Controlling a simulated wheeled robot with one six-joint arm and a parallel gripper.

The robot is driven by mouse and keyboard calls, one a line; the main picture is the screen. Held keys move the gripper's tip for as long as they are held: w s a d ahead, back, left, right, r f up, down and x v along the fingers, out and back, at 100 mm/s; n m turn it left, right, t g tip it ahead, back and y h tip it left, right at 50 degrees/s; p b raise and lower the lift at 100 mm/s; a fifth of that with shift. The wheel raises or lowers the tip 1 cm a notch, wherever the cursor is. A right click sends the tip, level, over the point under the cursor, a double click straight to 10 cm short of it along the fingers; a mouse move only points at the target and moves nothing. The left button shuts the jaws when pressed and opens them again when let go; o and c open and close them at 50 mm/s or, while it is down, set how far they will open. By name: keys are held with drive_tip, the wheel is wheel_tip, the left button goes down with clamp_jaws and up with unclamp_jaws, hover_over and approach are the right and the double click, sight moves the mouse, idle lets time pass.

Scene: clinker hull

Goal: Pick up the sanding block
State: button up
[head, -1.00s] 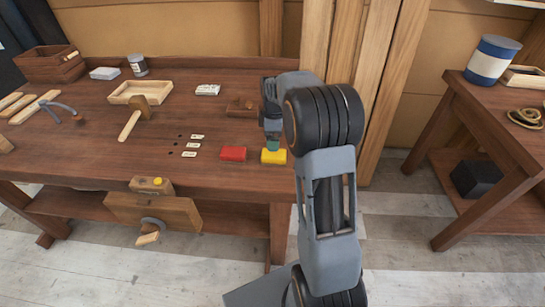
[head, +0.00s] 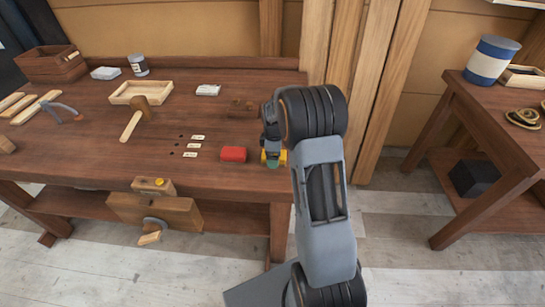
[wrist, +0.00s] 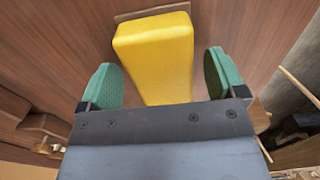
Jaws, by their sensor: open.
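A yellow block (head: 283,157), which looks like the sanding block, sits near the front right edge of the workbench. In the wrist view the yellow block (wrist: 153,58) lies between the two green finger pads, with a thin tan strip showing along its far edge. My gripper (wrist: 161,72) is open around it, with a gap visible on both sides. In the head view my gripper (head: 272,158) covers much of the block. A red block (head: 233,154) of similar size lies just to its left, apart from it.
Small white labels lie left of the red block. A vise (head: 155,210) juts from the front. A side table (head: 480,120) stands right.

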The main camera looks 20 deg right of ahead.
drive_tip(key=c, duration=1)
drive_tip(key=shift+c, duration=0.2)
drive_tip(key=shift+r, duration=0.1)
drive_tip(key=shift+r, duration=0.5)
wheel_tip(320, 180, up, 2)
drive_tip(key=shift+a+r, duration=0.1)
drive_tip(key=shift+r, duration=0.1)
drive_tip(key=s+a+r+b, duration=0.3)
drive_tip(key=s+a+r, duration=0.4)
drive_tip(key=a, duration=0.5)
wheel_tip(320, 180, up, 2)
drive_tip(key=shift+r, duration=0.25)
